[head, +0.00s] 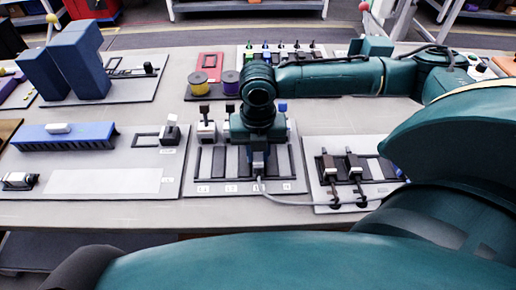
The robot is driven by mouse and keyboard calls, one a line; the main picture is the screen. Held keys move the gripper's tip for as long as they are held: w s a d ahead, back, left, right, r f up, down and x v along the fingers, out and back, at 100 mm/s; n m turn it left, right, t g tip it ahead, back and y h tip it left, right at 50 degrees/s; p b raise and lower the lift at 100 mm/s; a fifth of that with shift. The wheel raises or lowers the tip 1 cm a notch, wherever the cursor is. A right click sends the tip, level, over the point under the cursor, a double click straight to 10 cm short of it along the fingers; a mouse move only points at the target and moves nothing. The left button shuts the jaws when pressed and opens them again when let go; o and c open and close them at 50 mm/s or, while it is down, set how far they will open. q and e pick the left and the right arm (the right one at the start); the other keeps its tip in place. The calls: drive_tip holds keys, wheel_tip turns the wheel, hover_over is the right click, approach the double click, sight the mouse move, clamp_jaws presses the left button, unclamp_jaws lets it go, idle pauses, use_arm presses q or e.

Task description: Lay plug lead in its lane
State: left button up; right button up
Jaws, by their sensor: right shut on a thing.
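My right gripper (259,172) points down over the grey lane board (290,153) at the middle of the table. It is shut on the end of the plug lead, and its fingers hide the plug itself. The plug lead's grey cable (300,202) runs from under the gripper along the board's front edge to the right-hand board. The board has several dark lanes (219,163) side by side with small white labels at their front ends. The gripper covers part of the middle lanes. Whether the plug touches the board cannot be told. My left gripper is not in view.
The right-hand board (322,188) holds two dark upright connectors (355,172). White and blue blocks stand at the lane board's back. A blue rack (65,136) lies at left, and yellow and purple spools (200,84) stand behind. My right arm covers the table's right side.

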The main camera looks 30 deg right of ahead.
idle(0.3)
drive_tip(key=o, duration=1)
wheel_tip(320, 180, up, 13)
drive_tip(key=shift+r+p, duration=0.1)
drive_tip(key=shift+p, duration=0.8)
